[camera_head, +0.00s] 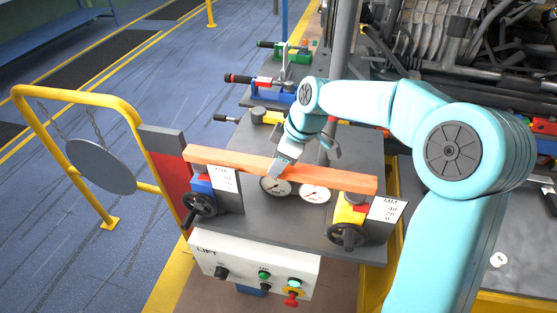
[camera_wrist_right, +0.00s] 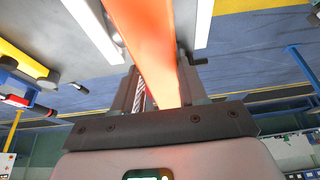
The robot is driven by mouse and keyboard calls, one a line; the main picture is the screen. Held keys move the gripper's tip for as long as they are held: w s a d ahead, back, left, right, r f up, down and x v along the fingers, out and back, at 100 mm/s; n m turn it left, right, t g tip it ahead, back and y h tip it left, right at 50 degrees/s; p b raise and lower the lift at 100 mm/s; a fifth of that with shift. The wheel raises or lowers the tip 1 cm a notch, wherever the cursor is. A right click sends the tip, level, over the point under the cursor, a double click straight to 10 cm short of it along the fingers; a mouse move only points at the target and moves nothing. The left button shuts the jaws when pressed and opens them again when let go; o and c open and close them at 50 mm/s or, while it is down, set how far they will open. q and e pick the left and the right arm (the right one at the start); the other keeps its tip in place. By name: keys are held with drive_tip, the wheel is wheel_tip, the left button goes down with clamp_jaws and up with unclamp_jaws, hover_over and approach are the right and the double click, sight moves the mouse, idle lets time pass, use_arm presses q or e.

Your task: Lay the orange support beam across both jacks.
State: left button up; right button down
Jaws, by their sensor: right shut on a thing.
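The orange support beam (camera_head: 335,178) runs left to right above the lift table in the head view. My right gripper (camera_head: 281,165) is shut on it near its middle; the wrist view shows the beam (camera_wrist_right: 152,40) between the two fingers (camera_wrist_right: 160,90). I cannot tell whether the beam touches either jack. My left gripper is out of view.
Two dial gauges (camera_head: 314,193) sit on the grey table (camera_head: 290,226) between the jacks. A control box (camera_head: 240,262) with buttons is at the front. Coloured clamps (camera_head: 262,90) stand behind. A yellow rail (camera_head: 75,94) with a hanging disc (camera_head: 100,166) is at left.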

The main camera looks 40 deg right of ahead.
drive_tip(key=shift+f+b, duration=1)
drive_tip(key=shift+f, duration=0.1)
drive_tip(key=c, duration=0.7)
unclamp_jaws()
drive_tip(key=shift+o, duration=0.9)
drive_tip(key=shift+f, duration=0.1)
drive_tip(key=shift+r+p, duration=2.3)
drive_tip(key=shift+r, duration=0.85)
drive_tip(key=shift+f, duration=0.1)
